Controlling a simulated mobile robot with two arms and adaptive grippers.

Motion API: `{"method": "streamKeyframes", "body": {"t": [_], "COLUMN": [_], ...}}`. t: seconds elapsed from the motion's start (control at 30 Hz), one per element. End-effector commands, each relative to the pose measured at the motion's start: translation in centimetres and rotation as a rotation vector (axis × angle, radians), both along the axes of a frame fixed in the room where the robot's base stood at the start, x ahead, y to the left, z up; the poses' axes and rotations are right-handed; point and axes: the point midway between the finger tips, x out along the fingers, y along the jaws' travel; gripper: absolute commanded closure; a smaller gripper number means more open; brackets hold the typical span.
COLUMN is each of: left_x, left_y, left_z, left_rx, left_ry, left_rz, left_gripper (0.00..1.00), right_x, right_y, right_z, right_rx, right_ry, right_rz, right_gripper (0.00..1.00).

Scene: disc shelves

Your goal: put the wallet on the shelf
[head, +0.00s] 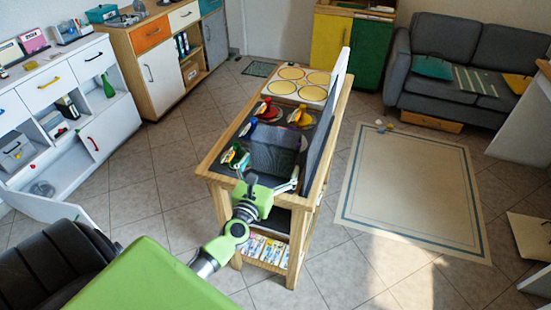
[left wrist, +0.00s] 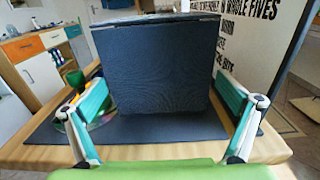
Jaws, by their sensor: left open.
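A dark blue, fabric-textured block stands upright on the wooden table (head: 213,168); it may be the wallet (head: 275,157), though I cannot be sure. It also fills the middle of the left wrist view (left wrist: 158,65). My left gripper (head: 268,170) is open at the near end of the table. In the left wrist view its green-tipped fingers (left wrist: 163,98) lie to either side of the block, and I cannot tell if they touch it. The white cabinet at the left has open shelf compartments (head: 72,160). The right gripper is not in view.
Coloured discs and stands (head: 268,110) stand behind the block, and a white board with yellow discs (head: 290,88) lies at the far end. A tall panel (head: 333,105) rises along the table's right side. Books (head: 265,248) sit below. The floor around a beige rug (head: 410,185) is mostly clear.

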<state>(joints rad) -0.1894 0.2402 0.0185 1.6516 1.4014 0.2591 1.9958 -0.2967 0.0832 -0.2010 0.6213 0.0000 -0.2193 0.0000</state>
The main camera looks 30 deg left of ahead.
Motion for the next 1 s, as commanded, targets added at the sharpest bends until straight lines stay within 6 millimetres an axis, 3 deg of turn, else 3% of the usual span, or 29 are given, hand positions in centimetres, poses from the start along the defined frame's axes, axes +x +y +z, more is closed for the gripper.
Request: {"method": "streamKeyframes", "body": {"t": [0.23,0.57,0.67,0.7,1.0], "left_x": [3.6,4.2,4.2,4.2,4.2], "left_y": [1.0,1.1,1.1,1.1,1.1], "left_z": [0.2,0.1,0.1,0.1,0.2], "left_rx": [0.004,0.002,0.002,0.002,0.002], "left_ry": [-0.002,-0.001,-0.001,-0.001,-0.001], "left_rz": [-0.001,0.000,0.000,0.000,0.000], "left_gripper": [0.00,0.00,0.26,0.29,0.33], "right_x": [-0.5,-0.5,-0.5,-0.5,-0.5], "right_y": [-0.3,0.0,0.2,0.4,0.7], "right_z": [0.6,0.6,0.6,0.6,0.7], "right_rx": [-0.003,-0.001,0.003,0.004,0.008], "right_ry": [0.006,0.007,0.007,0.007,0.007], "right_rz": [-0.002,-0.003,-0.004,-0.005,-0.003], "right_gripper": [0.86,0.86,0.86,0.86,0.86]}}
